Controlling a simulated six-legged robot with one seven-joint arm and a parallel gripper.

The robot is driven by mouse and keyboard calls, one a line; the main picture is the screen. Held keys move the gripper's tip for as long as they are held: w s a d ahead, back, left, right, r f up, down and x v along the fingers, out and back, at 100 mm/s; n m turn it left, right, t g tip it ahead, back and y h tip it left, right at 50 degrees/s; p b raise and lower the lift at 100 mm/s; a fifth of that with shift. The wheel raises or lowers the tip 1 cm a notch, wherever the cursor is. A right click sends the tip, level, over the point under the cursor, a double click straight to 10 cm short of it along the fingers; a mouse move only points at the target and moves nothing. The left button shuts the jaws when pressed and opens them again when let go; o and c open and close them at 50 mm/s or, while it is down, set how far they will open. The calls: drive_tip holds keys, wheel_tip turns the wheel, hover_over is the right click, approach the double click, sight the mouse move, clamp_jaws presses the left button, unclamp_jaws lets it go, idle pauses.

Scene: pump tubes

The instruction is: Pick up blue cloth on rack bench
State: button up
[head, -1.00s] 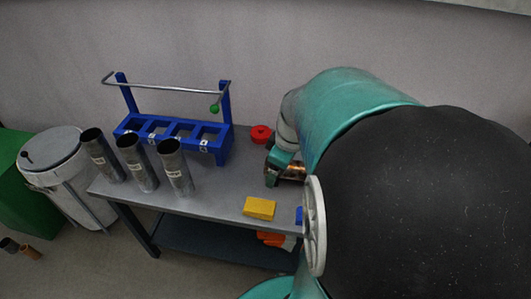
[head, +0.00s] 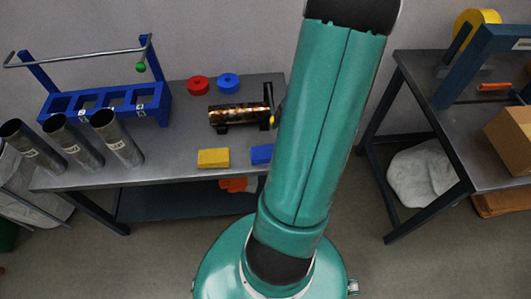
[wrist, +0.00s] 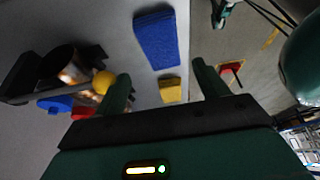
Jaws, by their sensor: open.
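The blue cloth (head: 262,154) lies folded on the rack bench (head: 180,172) near its front right corner, partly hidden by my arm in the head view. In the wrist view the blue cloth (wrist: 156,39) lies flat on the grey top, above and between my fingers. My gripper (wrist: 160,88) is open and empty, its two green fingers apart, with a yellow cloth (wrist: 171,90) seen between them. The yellow cloth also lies left of the blue one in the head view (head: 213,158). My gripper is out of the head view.
A dark cylinder with coppery patches in a black holder (head: 238,114) stands behind the cloths. Red (head: 198,85) and blue (head: 228,82) round pieces lie behind it. Three metal tubes (head: 118,137) and a blue rack (head: 105,102) are at left. Another table (head: 455,110) stands at right.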

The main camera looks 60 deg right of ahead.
sight(267, 151)
drive_tip(key=x, duration=0.9)
drive_tip(key=shift+a+f, duration=0.1)
drive_tip(key=shift+f, duration=0.05)
drive_tip(key=c, duration=0.7)
